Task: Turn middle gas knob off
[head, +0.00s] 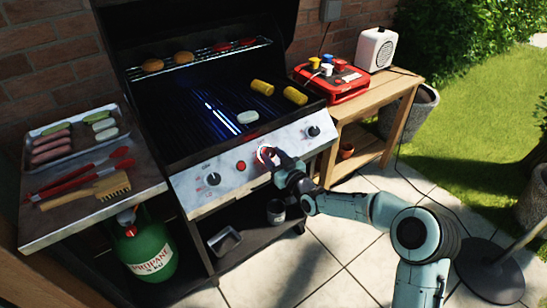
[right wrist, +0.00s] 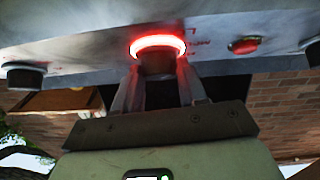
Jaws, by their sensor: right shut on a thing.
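The grill's front panel (head: 225,179) carries several controls. The middle gas knob (right wrist: 157,62) has a red glowing ring around it. In the head view its glowing ring (head: 265,153) shows just left of my right gripper (head: 276,159), which hides part of the knob. In the right wrist view my right gripper (right wrist: 160,88) has a finger on each side of the knob and is shut on it. A left knob (head: 213,179) and a right knob (head: 313,131) are dark with no glowing ring. My left gripper is not in view.
Corn (head: 262,87) and a pale patty (head: 247,117) lie on the grate. A metal tray (head: 112,143) with sausages, red tongs (head: 90,172) and a brush (head: 90,191) lie on the left shelf. A green propane tank (head: 145,250) stands below. Paving in front is open.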

